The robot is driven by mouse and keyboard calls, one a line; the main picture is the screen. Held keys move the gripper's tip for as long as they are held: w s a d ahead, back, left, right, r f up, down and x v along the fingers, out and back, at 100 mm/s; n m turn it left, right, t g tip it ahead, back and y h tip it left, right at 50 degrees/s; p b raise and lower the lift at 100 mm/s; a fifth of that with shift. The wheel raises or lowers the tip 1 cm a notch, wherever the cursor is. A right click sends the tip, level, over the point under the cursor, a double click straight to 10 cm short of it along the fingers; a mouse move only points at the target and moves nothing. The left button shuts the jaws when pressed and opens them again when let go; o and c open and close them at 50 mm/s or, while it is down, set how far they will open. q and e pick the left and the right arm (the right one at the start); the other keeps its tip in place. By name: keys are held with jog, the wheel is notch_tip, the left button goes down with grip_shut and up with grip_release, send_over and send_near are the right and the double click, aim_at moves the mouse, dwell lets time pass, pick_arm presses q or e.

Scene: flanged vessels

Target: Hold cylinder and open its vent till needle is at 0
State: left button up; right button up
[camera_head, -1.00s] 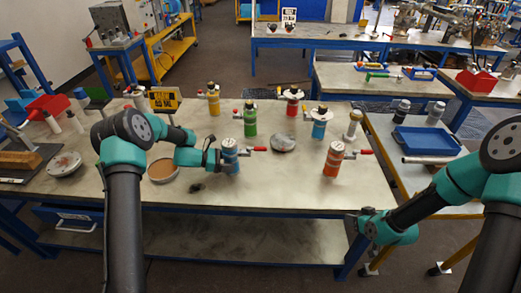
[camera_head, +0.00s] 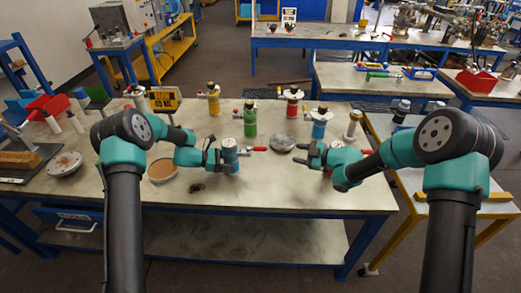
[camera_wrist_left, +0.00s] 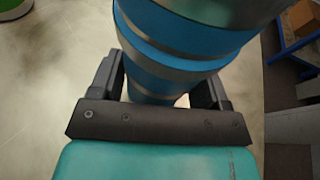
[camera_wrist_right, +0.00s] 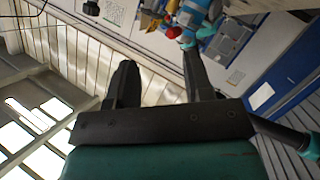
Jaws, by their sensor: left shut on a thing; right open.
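The blue cylinder (camera_head: 230,152) stands upright at the near middle of the bench, with a red-tipped vent handle (camera_head: 256,149) sticking out to its right. My left gripper (camera_head: 219,158) is shut around the cylinder's body from the left. In the left wrist view the blue-banded body (camera_wrist_left: 185,45) fills the space between the fingers. The gauge needle is too small to read in the head view. My right gripper (camera_head: 312,155) is open and empty, pointing left, to the right of the handle and apart from it. It also shows in the right wrist view (camera_wrist_right: 158,75).
Green (camera_head: 250,122), red (camera_head: 291,103), yellow (camera_head: 213,100) and another blue cylinder (camera_head: 319,125) stand behind. A grey disc (camera_head: 281,143) lies between the grippers.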

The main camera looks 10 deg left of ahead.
aim_at(261, 149)
jog(key=a+n+g, duration=0.1)
jog(key=a+r+n+g, duration=0.1)
jog(key=n, duration=0.1)
jog(key=a+n+g, duration=0.1)
jog(key=a+n, duration=0.1)
jog(key=shift+r, duration=0.3)
jog(key=x, duration=1.2)
jog(key=shift+a+r, duration=0.1)
jog(key=shift+r, duration=0.05)
jog(key=shift+c, duration=0.5)
grip_shut()
